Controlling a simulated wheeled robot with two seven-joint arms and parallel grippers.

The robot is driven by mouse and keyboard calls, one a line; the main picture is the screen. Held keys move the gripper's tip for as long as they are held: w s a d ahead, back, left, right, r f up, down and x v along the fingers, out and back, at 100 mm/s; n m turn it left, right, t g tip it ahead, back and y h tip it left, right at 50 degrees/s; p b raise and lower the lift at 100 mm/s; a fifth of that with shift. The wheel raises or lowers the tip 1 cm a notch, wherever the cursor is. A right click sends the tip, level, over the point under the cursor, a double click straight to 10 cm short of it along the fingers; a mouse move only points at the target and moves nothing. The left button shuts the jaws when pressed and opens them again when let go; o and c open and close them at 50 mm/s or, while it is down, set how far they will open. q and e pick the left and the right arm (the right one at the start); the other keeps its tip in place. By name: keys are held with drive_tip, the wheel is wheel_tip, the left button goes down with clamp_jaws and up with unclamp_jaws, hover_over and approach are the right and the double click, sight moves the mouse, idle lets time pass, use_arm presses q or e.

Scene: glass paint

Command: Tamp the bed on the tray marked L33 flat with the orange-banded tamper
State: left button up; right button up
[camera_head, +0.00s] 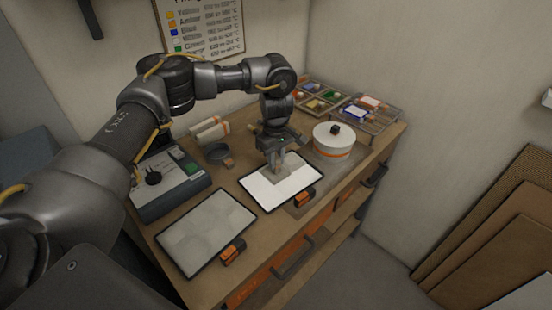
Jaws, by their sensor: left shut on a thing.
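My left gripper (277,154) is over the middle tray (259,203) on the bench. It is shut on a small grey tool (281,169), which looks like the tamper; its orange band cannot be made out. The tool is low over the pale bed, and I cannot tell whether it touches. A second dark-rimmed tray (189,272) with a greyer bed lies at the front left. Each tray has an orange and black tag beside it, one at the middle tray (305,197) and one at the front tray (232,251); their markings are too small to read. My right gripper is out of view.
A white round pot with an orange band (333,143) stands right of the middle tray. Compartment trays (323,97) are at the back right. A grey control box (168,182), pale rolls (208,132) and a dark round dish (217,153) are at the left.

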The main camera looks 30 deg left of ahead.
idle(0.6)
use_arm(q)
drive_tip(key=shift+r+p, duration=0.8)
drive_tip(key=shift+r, duration=0.3)
drive_tip(key=shift+w+d+f, duration=0.1)
drive_tip(key=shift+w+d, duration=0.1)
drive_tip(key=shift+w, duration=0.25)
drive_tip(key=w, duration=0.1)
drive_tip(key=w+d, duration=0.1)
drive_tip(key=w+b, duration=0.1)
drive_tip(key=shift+w+d, duration=0.2)
drive_tip(key=shift+d, duration=0.15)
drive_tip(key=shift+w+d, duration=0.3)
drive_tip(key=shift+w, duration=0.4)
